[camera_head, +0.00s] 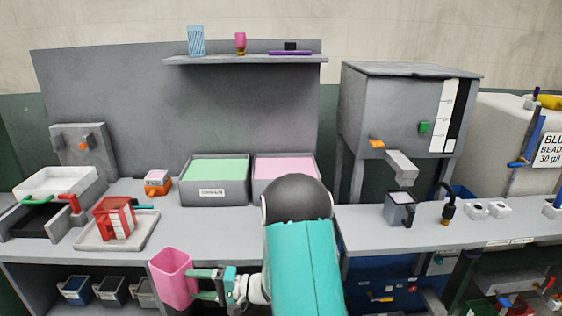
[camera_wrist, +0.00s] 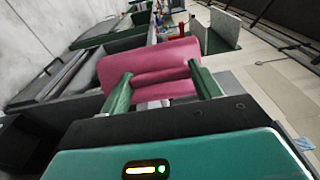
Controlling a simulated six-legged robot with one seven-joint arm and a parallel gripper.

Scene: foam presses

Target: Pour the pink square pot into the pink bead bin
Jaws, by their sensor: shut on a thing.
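The pink square pot (camera_head: 174,277) is held in my gripper (camera_head: 208,283) in front of the bench, at the lower left of the head view. The pot looks close to upright with a slight tilt, and its contents cannot be made out. In the wrist view the pink pot (camera_wrist: 150,68) sits between the two green fingers of my gripper (camera_wrist: 162,90). The pink bead bin (camera_head: 285,168) is a grey bin with a pink top at the back of the bench.
A grey bin with green contents (camera_head: 216,178) stands just left of the pink bin. A red striped container (camera_head: 115,218) is on a white tray (camera_head: 90,240) at the left. A shelf (camera_head: 245,60) hangs above the bins. A grey press (camera_head: 405,110) stands at the right.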

